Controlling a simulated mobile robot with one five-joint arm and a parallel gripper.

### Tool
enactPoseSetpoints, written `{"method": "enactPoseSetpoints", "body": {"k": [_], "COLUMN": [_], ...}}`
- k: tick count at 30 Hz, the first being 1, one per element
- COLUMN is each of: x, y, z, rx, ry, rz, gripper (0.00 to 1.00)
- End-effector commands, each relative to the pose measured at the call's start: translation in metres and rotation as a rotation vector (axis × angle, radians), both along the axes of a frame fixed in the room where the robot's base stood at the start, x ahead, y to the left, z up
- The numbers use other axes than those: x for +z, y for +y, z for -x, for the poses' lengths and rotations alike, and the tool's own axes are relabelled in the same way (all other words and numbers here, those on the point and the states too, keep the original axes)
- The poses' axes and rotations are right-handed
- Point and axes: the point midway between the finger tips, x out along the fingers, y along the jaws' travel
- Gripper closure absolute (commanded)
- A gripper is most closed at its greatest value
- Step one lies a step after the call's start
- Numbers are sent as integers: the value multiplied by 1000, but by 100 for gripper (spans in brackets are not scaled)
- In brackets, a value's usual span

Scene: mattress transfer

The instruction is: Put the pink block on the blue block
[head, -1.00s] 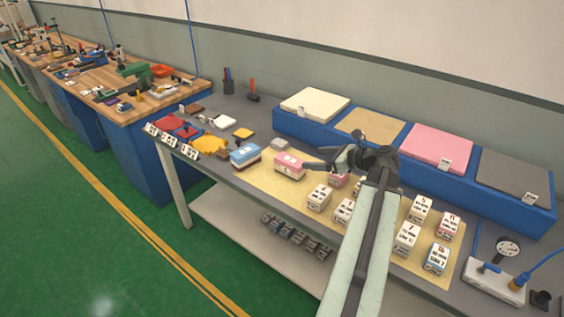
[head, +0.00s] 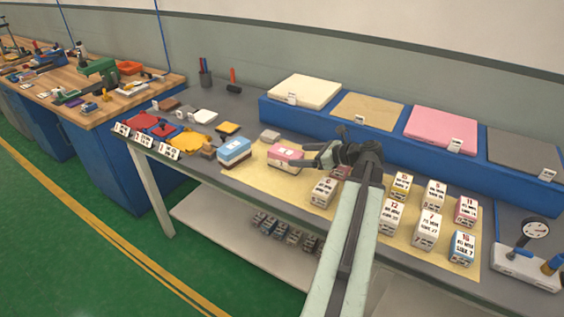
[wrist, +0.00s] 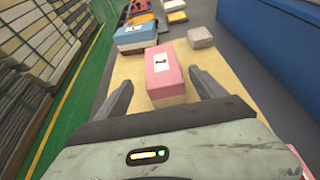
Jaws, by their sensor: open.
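The pink block (head: 285,157) sits on the tan mat, with a white label on its top and a paler lower layer. The blue block (head: 234,152) stands to its left, also with a white label. In the wrist view, the pink block (wrist: 164,73) lies between the two fingers of my gripper (wrist: 159,85), which is open, with gaps visible on both sides. The blue block (wrist: 136,36) is farther ahead and to the left there. In the head view my gripper (head: 312,158) is at the right end of the pink block; its fingers partly overlap it.
A small grey block (head: 270,135) stands behind the blue and pink blocks. A blue shelf (head: 370,131) with coloured pads runs along the back. Red and yellow pieces (head: 185,142) lie at the left.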

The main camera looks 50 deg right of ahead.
Motion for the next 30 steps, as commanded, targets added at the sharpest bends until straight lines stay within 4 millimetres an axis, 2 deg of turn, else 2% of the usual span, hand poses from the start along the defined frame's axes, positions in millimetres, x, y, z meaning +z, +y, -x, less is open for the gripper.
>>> {"method": "enactPoseSetpoints", "body": {"k": [5, 11, 16, 19, 25, 26, 30], "x": [-11, -15, -32, -35, -33, -33, -33], "y": [7, 9, 9, 14, 14, 15, 15], "z": [-22, -32, -58, -71, -73, -73, -73], "rx": [9, 10, 12, 13, 10, 10, 11], "ry": [0, 0, 0, 1, 0, 0, 0], "rz": [0, 0, 0, 0, 0, 0, 0], "gripper": [20, 20, 20, 20, 20, 23, 62]}}
